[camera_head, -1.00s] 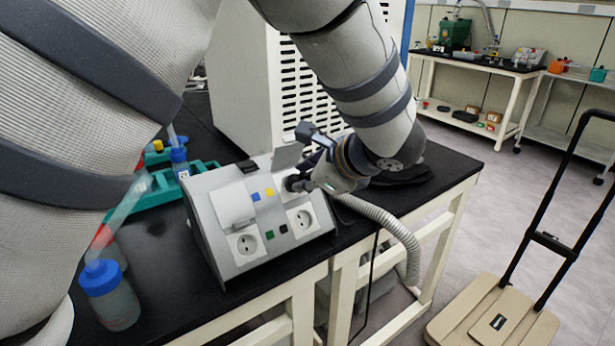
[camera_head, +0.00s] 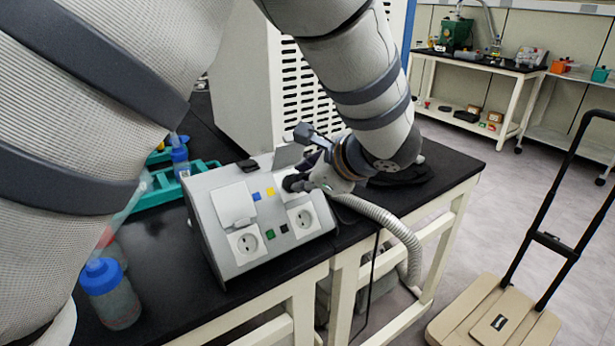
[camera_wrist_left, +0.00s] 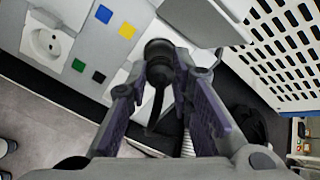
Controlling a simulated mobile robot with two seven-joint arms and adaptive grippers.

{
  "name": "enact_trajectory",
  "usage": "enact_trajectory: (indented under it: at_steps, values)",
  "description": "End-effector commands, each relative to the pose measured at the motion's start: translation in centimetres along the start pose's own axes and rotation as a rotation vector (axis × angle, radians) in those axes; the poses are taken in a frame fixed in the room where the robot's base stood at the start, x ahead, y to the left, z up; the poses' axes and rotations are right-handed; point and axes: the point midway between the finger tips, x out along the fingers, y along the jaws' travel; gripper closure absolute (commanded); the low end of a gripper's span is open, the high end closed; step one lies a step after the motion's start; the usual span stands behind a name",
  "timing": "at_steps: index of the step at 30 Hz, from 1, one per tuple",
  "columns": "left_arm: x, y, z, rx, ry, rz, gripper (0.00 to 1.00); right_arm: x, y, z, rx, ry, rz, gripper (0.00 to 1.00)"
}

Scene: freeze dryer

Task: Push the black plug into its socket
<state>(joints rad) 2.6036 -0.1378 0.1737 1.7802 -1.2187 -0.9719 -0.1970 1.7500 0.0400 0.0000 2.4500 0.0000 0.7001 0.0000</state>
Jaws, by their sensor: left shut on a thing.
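The black plug (camera_wrist_left: 158,52) is between the fingers of my left gripper (camera_wrist_left: 157,78), which is shut on it. Its black cable hangs down between the fingers in the left wrist view. In the head view, the plug (camera_head: 293,183) is at the upper right socket of the grey socket box (camera_head: 222,262). My left gripper (camera_head: 313,180) reaches it from the right. The plug's face is against or very close to the white socket plate; its pins are hidden, so I cannot tell how deep it sits. My right gripper is not in view.
Two open sockets (camera_head: 248,241) (camera_head: 303,217) are on the box's lower row; a white lid (camera_head: 234,204) covers the upper left one. A white vented machine (camera_head: 240,90) stands behind. A blue-capped bottle (camera_head: 110,294) and a green rack (camera_head: 152,190) are left. A grey hose (camera_head: 385,218) hangs right.

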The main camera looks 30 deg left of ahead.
Motion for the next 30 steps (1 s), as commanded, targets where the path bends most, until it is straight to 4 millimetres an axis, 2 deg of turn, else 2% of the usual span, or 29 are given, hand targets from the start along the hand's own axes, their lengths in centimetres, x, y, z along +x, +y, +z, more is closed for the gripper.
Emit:
enact_trajectory:
  at_steps: [30]
  values:
    - [1.3,0.1,0.0,0.0,0.0,0.001,1.0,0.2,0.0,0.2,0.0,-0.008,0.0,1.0]
